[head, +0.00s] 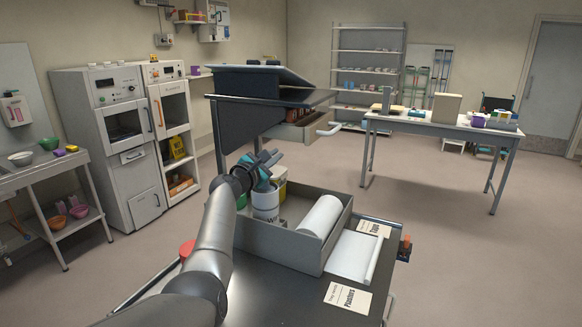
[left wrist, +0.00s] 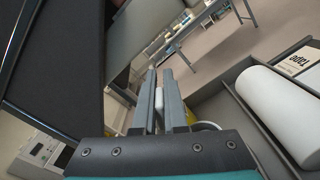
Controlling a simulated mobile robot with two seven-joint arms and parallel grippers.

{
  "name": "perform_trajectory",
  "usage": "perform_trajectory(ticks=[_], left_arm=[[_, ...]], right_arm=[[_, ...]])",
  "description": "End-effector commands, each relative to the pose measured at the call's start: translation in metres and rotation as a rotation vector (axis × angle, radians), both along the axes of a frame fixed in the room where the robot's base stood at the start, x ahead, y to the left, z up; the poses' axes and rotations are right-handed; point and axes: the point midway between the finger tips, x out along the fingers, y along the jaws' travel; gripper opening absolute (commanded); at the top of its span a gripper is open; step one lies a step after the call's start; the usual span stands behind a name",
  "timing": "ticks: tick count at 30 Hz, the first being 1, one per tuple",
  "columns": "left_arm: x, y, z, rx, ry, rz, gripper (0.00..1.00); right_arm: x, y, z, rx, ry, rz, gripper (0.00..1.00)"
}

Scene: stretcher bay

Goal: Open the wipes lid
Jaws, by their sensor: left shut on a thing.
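The wipes tub (head: 266,207), a white canister with dark letters, stands upright in the left part of a grey open box. My left gripper (head: 270,158) is over the top of the tub and hides most of its lid. In the left wrist view the two fingers (left wrist: 160,95) are close together with a small white piece, the wipes lid's edge or tab (left wrist: 159,102), between them. The lid looks at most barely raised; its exact angle is hidden. My right gripper is in neither view.
The grey box (head: 296,250) also holds a white roll (head: 320,216) and a yellow container (head: 280,190) behind the tub.

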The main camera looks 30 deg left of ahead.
Motion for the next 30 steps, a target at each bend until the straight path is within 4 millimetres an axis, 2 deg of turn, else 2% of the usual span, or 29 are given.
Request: perform_trajectory(ticks=[3, 12, 21, 30], left_arm=[[0.0, 0.017, 0.008, -0.111, -0.006, 0.0, 0.0], [-0.001, 0.039, 0.015, -0.339, -0.02, -0.002, 0.0], [-0.002, 0.05, 0.017, -0.462, -0.026, -0.001, 0.0], [-0.002, 0.053, 0.017, -0.494, -0.028, -0.001, 0.0]], right_arm=[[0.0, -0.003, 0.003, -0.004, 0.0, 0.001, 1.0], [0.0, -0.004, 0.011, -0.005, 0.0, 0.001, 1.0], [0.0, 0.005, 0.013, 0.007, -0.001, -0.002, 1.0], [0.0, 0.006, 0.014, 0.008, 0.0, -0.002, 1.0]])
